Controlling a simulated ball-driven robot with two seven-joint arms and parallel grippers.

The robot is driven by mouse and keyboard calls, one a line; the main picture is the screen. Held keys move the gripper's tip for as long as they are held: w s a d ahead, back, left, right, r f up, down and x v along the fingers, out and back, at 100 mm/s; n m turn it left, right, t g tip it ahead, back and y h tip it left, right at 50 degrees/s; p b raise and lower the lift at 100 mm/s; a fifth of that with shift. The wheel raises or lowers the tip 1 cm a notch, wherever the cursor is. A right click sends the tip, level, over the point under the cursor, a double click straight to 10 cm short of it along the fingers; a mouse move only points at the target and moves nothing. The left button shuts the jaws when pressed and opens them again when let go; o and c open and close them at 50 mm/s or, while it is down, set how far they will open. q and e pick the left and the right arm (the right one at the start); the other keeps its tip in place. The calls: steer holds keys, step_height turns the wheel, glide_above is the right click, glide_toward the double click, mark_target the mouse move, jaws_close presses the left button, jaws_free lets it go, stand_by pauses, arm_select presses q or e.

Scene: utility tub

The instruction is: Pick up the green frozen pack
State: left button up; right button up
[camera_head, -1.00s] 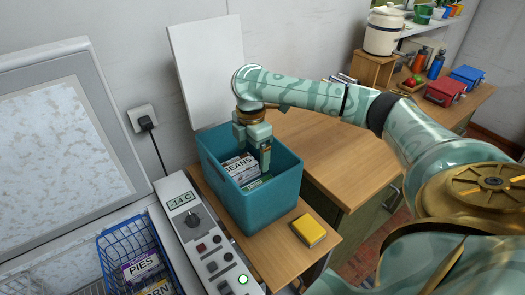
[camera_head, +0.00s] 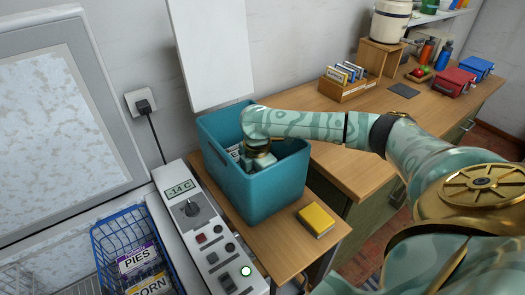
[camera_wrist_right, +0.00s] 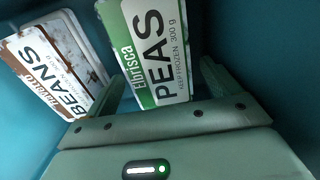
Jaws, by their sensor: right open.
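The green frozen pack (camera_wrist_right: 157,48), a green and white box labelled PEAS, shows inside the tub in the right wrist view. In the head view I cannot make it out behind the arm and tub wall. The teal tub (camera_head: 258,194) stands on the wooden bench. My right gripper (camera_wrist_right: 163,75) is down inside the tub, its fingers open on either side of the near end of the PEAS pack. I cannot tell whether they touch it. In the head view the wrist hides the fingertips. My left gripper is not in view.
A white BEANS pack (camera_wrist_right: 54,68) leans beside the PEAS pack. The tub walls stand close around the gripper. A control panel (camera_head: 208,232) and a blue wire basket (camera_head: 112,246) with packs are at left.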

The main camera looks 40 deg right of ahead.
steer(key=shift+f, duration=0.55)
steer(key=shift+r, duration=0.1)
steer(key=c, duration=1.3)
